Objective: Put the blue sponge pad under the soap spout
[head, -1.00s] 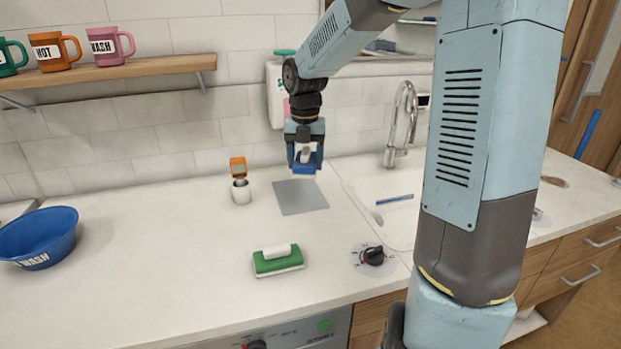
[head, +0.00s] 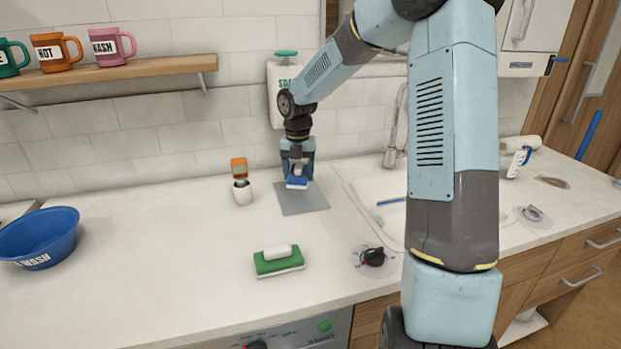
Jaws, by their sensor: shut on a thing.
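The soap dispenser (head: 283,92), white with a green top and lettering, is on the wall behind my arm. Its lower part and spout are hidden by my arm.
A green sponge pad (head: 278,262) with a white grip lies at the front. A blue bowl (head: 38,238) is far left. The sink (head: 375,188) and tap (head: 392,155) are right.

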